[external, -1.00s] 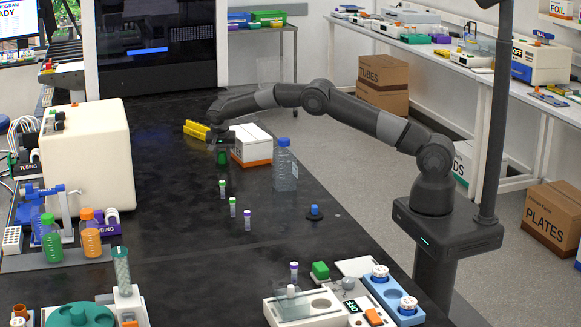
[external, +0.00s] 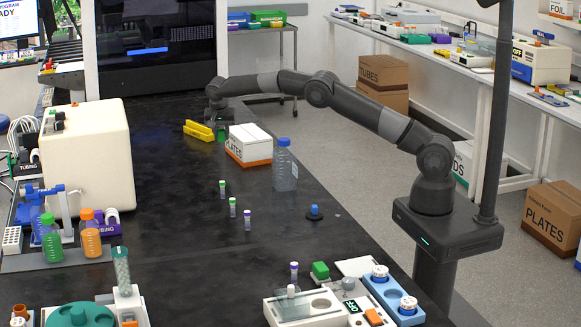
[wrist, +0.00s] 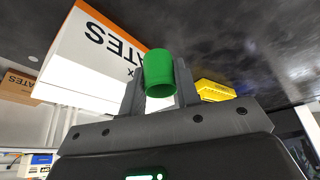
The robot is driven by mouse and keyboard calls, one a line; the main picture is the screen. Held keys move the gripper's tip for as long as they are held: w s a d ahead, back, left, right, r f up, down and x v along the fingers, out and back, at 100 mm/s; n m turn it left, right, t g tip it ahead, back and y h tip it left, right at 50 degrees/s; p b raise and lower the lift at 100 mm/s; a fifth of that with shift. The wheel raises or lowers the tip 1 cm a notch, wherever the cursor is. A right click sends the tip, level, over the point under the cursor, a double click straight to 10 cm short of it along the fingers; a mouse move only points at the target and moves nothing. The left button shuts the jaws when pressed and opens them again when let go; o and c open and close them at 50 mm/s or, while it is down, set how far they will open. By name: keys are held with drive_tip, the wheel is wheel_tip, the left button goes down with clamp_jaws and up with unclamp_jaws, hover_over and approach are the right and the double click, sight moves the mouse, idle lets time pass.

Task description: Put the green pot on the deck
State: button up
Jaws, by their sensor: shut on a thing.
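My gripper (external: 217,127) is shut on the green pot (wrist: 160,72), which sits between the two fingers in the wrist view. In the external view the pot (external: 221,133) is a small green patch under the gripper, close to the far end of the black bench, left of the white plates box. Whether the pot touches the bench or hangs just above it, I cannot tell. A large dark machine (external: 150,50) with a white frame stands at the far end of the bench; I cannot tell whether the deck is in it.
The white and orange plates box (external: 248,145) is close to the right of my gripper, and a yellow rack (external: 198,131) close to the left. A clear bottle with a blue cap (external: 285,168) and several small tubes stand nearer. The bench (external: 165,180) left of the tubes is clear.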

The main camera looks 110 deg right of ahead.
drive_tip(key=shift+r, duration=0.6)
drive_tip(key=shift+w+a, duration=0.25)
drive_tip(key=shift+a, duration=0.2)
drive_tip(key=w+a+f+n+t, duration=0.15)
drive_tip(key=a+n, duration=0.25)
drive_tip(key=a, duration=0.6)
drive_tip(key=w+a+n+t, duration=0.1)
drive_tip(key=w+a+n, duration=0.2)
drive_tip(key=a, duration=0.6)
drive_tip(key=w+a+n+t, duration=0.2)
drive_tip(key=w+a+n, duration=0.15)
drive_tip(key=a, duration=0.65)
drive_tip(key=s+a+f+n+y, duration=0.1)
drive_tip(key=s+a+n, duration=0.2)
drive_tip(key=a, duration=0.6)
drive_tip(key=s+a+n+t+y, duration=0.1)
drive_tip(key=s+a+n, duration=0.3)
drive_tip(key=a, duration=0.5)
drive_tip(key=s+a+f+n+y, duration=0.1)
drive_tip(key=s+a+n, duration=0.3)
drive_tip(key=a, duration=0.5)
drive_tip(key=shift+f+t+y, duration=0.25)
drive_tip(key=shift+f+y, duration=0.05)
drive_tip(key=shift+y, duration=0.4)
drive_tip(key=shift+s+a+f, duration=0.4)
drive_tip(key=shift+s+a, duration=0.1)
drive_tip(key=shift+a, duration=0.3)
drive_tip(key=shift+s+a+f, duration=0.4)
drive_tip(key=shift+s+a, duration=0.05)
drive_tip(key=shift+a, duration=0.3)
